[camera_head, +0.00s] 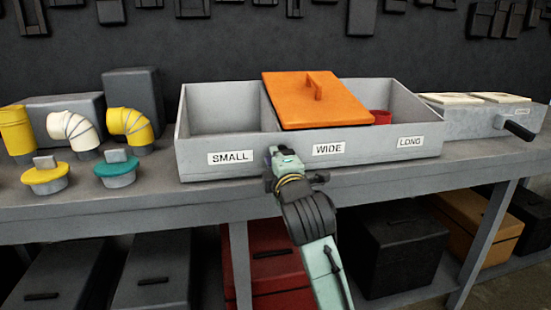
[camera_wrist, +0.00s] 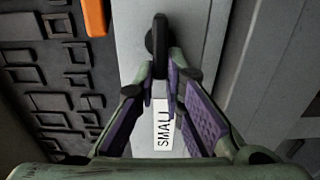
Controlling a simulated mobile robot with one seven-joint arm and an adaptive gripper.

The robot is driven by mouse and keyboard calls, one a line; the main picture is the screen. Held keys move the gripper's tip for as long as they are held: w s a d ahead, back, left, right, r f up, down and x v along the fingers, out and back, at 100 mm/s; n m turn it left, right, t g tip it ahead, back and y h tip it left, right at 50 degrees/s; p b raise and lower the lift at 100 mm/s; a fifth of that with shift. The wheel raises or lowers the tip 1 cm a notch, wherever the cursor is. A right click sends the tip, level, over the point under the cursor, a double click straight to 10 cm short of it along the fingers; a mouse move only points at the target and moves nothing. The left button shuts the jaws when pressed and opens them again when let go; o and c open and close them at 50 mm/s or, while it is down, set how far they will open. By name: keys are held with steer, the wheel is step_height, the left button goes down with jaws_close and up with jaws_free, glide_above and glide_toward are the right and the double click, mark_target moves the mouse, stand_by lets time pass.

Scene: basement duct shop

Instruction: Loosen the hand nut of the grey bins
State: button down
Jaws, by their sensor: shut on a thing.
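The grey bins (camera_head: 222,142) stand on the workbench, with labels SMALL, WIDE and LONG along their front wall. My gripper (camera_head: 276,156) is at the front wall, between the SMALL and WIDE labels. In the wrist view my gripper (camera_wrist: 163,72) has its fingertips closed on a black hand nut (camera_wrist: 158,38), which stands out against the grey wall. In the head view the nut is mostly hidden by my gripper. The SMALL label (camera_wrist: 163,124) shows between the fingers. How far the nut is turned cannot be told.
An orange lid (camera_head: 312,105) lies tilted over the middle and right of the bins, partly covering a red thing (camera_head: 381,117). Yellow and white elbows (camera_head: 130,124) and two capped pieces (camera_head: 117,170) stand left. A grey box with a black handle (camera_head: 517,130) stands right.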

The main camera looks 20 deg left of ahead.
steer(key=c, duration=1.7)
jaws_free()
steer(key=v, duration=0.7)
steer(key=shift+s+d, duration=0.15)
steer(key=shift+s, duration=0.1)
